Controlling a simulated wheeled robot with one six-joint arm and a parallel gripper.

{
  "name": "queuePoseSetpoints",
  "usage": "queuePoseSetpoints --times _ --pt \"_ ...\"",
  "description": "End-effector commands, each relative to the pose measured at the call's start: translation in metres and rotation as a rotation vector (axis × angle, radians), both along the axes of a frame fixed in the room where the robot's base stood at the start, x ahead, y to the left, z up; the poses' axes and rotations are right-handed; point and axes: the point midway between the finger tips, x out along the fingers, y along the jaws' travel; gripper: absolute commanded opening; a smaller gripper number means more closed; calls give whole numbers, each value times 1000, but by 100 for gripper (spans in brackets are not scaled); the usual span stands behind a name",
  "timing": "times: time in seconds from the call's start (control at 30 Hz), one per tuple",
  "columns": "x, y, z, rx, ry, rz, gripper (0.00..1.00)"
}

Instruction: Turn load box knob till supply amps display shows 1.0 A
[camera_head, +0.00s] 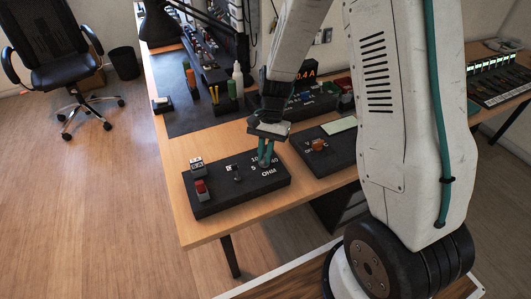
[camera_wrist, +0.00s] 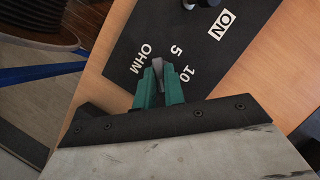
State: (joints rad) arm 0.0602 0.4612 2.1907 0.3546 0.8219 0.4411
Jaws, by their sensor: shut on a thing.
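The load box (camera_head: 225,190) is a flat black box at the front edge of the wooden table, marked 10, 5 and OHM. In the wrist view, its black top (camera_wrist: 165,30) fills the upper middle. My gripper (camera_head: 265,162) is over the right part of the box, with teal fingers pointing down. In the wrist view, my gripper (camera_wrist: 158,82) is shut on the grey knob (camera_wrist: 158,68), beside the 5 and OHM marks; the fingers hide much of it. The supply's amps display (camera_head: 305,74) glows orange, reads about 0.4 A, and is partly covered by my arm.
A red button (camera_head: 201,187) and a small black switch (camera_head: 237,173) are on the box, left of my gripper. A second black box with an orange knob (camera_head: 318,145) stands to the right. Bottles (camera_head: 237,78) and tools stand behind on a dark mat (camera_head: 205,117).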

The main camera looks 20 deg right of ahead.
Motion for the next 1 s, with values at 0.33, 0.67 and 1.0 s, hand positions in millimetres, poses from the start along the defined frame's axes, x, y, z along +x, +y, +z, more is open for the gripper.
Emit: queuePoseSetpoints --times 0.33,0.67,1.0 --pt "1 1 0 1 1 200 0" --pt "1 2 0 1 0 263 0" --pt "1 1 0 0 0 265 0"
